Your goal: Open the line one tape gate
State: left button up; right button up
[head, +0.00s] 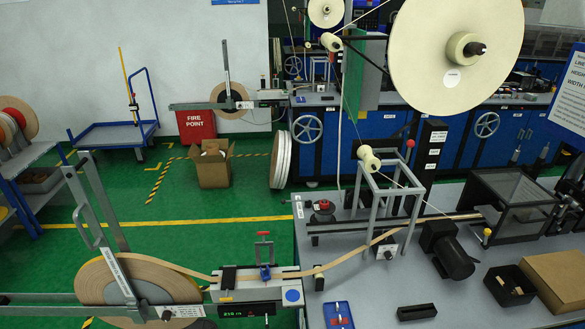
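A tape guide unit (252,284) with a green-lit display sits at the bench's left end. A tan tape (340,262) passes through the unit. It runs from a large tape reel (132,284) at lower left to a metal frame (388,205) on the bench. Neither of my grippers is in view.
The grey bench (385,300) carries a black motor (447,250), a clear-sided box (515,205), a small black tray (510,285) and a brown block (560,280). A large cream reel (425,50) hangs above. Green floor (215,245) is clear left of the bench, before a cardboard box (213,165).

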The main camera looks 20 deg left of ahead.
aim_at(228, 283)
jog(key=u, duration=1.3)
